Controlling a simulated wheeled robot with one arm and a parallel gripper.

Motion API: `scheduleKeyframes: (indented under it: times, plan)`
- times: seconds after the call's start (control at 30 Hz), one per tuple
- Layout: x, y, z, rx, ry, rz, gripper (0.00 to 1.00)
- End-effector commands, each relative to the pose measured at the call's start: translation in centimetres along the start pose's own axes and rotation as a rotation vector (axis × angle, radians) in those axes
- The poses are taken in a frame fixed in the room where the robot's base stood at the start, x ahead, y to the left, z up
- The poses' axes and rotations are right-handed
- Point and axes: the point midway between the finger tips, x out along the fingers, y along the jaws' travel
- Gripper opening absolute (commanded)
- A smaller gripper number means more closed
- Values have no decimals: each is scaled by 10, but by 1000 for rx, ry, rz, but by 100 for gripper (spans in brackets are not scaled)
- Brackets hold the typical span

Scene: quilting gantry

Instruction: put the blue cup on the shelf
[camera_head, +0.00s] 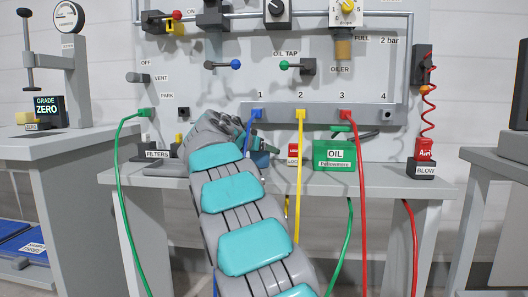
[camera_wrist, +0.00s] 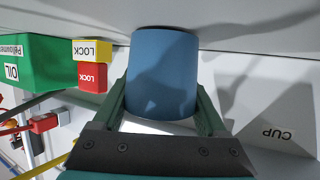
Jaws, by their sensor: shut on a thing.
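The blue cup (camera_wrist: 162,75) is between the two green fingers of my gripper (camera_wrist: 162,108) in the wrist view. The fingers are shut on its sides. In the head view a small part of the blue cup (camera_head: 261,159) shows low behind my arm, near my gripper (camera_head: 262,148), just over the grey bench top. I cannot tell whether the cup touches the surface. A pale piece labelled CUP (camera_wrist: 265,122) lies beside the cup in the wrist view. No surface is plainly marked as the shelf.
A green OIL box (camera_head: 334,155) and a red-and-yellow LOCK block (camera_head: 294,154) stand right of my gripper. Blue, yellow and red hoses (camera_head: 301,150) hang from the numbered rail (camera_head: 320,115) close by. A FILTERS block (camera_head: 157,155) stands left on the bench (camera_head: 300,186).

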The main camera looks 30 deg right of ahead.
Motion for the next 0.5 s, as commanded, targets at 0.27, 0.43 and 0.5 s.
scheduleKeyframes:
  times: [0.27, 0.43, 0.5]
  plan:
    - [0, 0, 1, 0, 1, -1, 13]
    - [1, 0, 4, 0, 1, -1, 76]
    - [1, 0, 3, 0, 1, -1, 84]
